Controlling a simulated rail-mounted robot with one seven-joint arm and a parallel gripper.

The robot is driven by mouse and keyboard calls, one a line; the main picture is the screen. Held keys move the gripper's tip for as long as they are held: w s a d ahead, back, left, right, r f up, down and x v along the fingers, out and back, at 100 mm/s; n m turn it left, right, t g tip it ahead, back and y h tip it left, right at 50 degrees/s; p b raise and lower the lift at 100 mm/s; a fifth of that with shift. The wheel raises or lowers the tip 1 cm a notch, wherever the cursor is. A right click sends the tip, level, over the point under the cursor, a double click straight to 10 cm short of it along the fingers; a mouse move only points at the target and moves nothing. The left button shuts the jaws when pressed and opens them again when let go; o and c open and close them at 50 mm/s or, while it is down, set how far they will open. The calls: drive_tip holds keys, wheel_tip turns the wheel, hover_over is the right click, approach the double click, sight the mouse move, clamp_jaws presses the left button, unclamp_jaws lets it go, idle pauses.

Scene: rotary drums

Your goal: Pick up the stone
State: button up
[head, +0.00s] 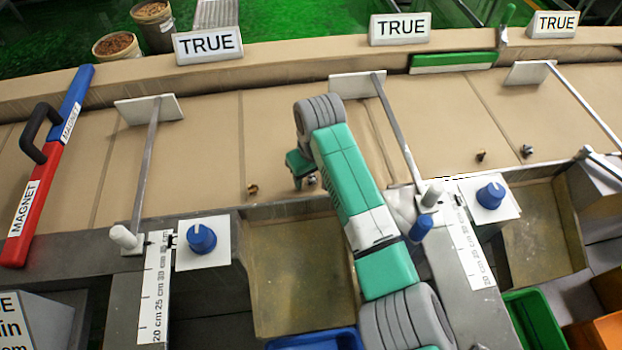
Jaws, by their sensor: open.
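Several small lumps lie on the beige conveyor surface, and which one is the stone is hard to tell at this size. A grey lump (311,180) lies right beside the fingers of my gripper (300,180), partly hidden by them. A brown-gold lump (252,189) lies to the left, near the front edge. Farther right lie a dark brown lump (481,156) and a grey metallic-looking lump (527,151). My gripper points down, low over the surface, and is open. Whether the grey lump is between the fingers or just beside them cannot be told.
Thin grey diverter bars (146,165) cross the belt left and right of my arm. A red-and-blue magnet bar (50,165) with a black handle lies far left. Open chutes (300,270) lie below the front edge. Blue knobs (201,238) and rulers stand beside them.

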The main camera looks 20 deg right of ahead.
sight(311, 176)
drive_tip(key=c, duration=1.1)
wheel_tip(311, 176, up, 10)
drive_tip(key=shift+r+p, duration=0.1)
drive_tip(key=shift+p, duration=1.1)
